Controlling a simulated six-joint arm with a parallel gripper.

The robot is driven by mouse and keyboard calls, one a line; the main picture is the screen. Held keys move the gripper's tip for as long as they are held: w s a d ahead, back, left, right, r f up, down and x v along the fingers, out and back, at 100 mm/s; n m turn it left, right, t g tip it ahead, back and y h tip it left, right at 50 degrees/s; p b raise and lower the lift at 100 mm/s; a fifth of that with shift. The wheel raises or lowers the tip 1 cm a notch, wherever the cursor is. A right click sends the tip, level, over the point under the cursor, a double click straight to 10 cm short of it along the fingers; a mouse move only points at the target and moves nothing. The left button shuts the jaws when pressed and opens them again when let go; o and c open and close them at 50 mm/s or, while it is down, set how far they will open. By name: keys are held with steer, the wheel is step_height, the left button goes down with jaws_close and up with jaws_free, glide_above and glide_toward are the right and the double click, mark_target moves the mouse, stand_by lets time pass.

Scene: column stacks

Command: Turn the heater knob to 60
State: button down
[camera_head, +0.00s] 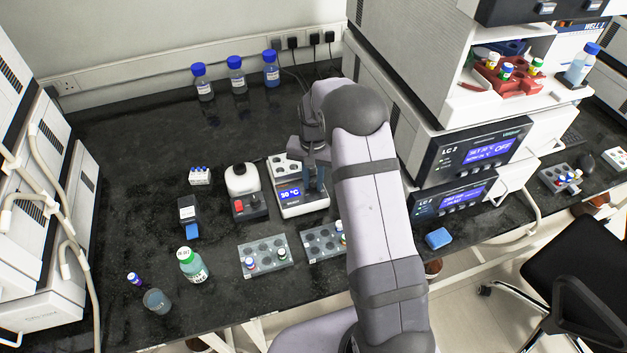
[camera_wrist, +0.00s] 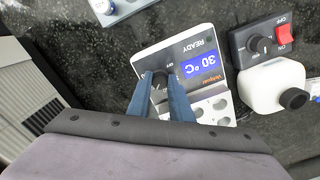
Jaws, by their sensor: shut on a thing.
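The heater (camera_head: 304,209) is a white block with wells and a blue display (camera_head: 290,193) that reads 30 °C. In the wrist view the heater's front panel (camera_wrist: 187,48) shows upside down, with the word READY and the display (camera_wrist: 202,64) at 30 °C. My gripper (camera_head: 317,187) points down at the right part of the heater's front. In the wrist view my gripper (camera_wrist: 159,78) has its two blue fingers shut on the heater knob (camera_wrist: 160,76), which is mostly hidden between the tips. The knob's pointer cannot be made out.
A white-topped device (camera_head: 242,180) with a red switch stands just left of the heater. Two tube racks, (camera_head: 266,255) and (camera_head: 321,242), lie in front. A green-capped bottle (camera_head: 193,267) stands front left. Blue-capped bottles (camera_head: 236,76) stand at the back. LC instruments (camera_head: 470,150) are at right.

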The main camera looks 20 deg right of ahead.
mark_target(313, 184)
steer(key=m, duration=0.7)
steer(key=shift+w, duration=0.1)
steer(key=m, duration=0.6)
steer(key=shift+m, duration=0.4)
steer(key=shift+r, duration=0.1)
steer(key=c, duration=1.6)
jaws_free()
steer(key=shift+r+b, duration=1)
steer(key=shift+r, duration=2.65)
